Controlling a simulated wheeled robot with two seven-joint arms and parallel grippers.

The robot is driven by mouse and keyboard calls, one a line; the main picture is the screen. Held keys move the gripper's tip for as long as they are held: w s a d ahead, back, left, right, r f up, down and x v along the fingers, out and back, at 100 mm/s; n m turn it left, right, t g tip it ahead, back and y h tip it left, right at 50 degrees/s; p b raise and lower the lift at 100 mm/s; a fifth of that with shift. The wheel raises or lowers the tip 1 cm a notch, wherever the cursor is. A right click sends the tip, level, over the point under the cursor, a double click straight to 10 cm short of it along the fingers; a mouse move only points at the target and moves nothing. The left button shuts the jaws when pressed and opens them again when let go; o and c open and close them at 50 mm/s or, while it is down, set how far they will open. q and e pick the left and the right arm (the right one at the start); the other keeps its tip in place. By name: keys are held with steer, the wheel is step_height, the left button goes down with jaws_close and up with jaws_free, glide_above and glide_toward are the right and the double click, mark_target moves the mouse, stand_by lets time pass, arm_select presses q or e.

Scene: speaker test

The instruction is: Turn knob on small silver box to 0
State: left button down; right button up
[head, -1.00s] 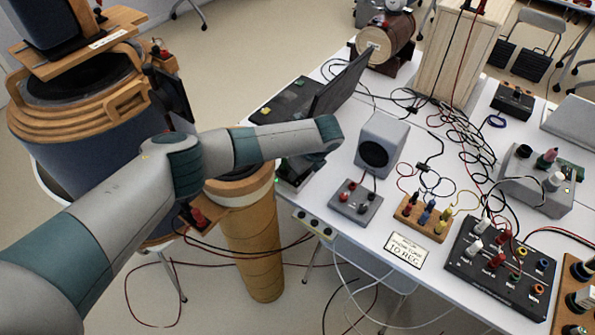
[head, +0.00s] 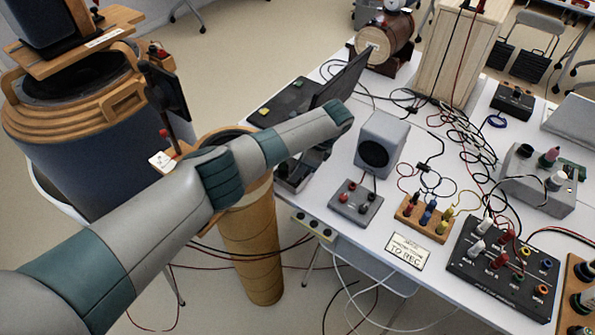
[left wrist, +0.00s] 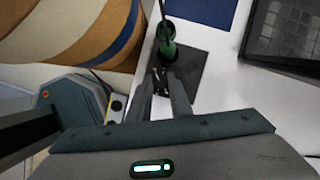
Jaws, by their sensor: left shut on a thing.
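A small grey box (left wrist: 192,75) sits at the left edge of the white table in the left wrist view. A green and black plug-like piece (left wrist: 168,45) stands on its far part. My left gripper (left wrist: 162,82) is over the near part of the box, its two fingers close together on a small knob-like piece that they mostly hide. In the head view my left gripper (head: 312,165) reaches down at the table's left edge, behind my wrist. The box is largely covered there, so the knob's setting cannot be read. My right gripper is not in view.
A laptop (head: 340,80) stands just behind my gripper. A grey speaker cube (head: 383,140) and a grey terminal box (head: 355,203) are close on the right. A tall wooden cylinder (head: 250,245) stands beside the table edge. Loose cables cover the table's middle.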

arm_select(q)
steer(key=c, duration=1.6)
jaws_free()
steer(key=shift+r, duration=0.1)
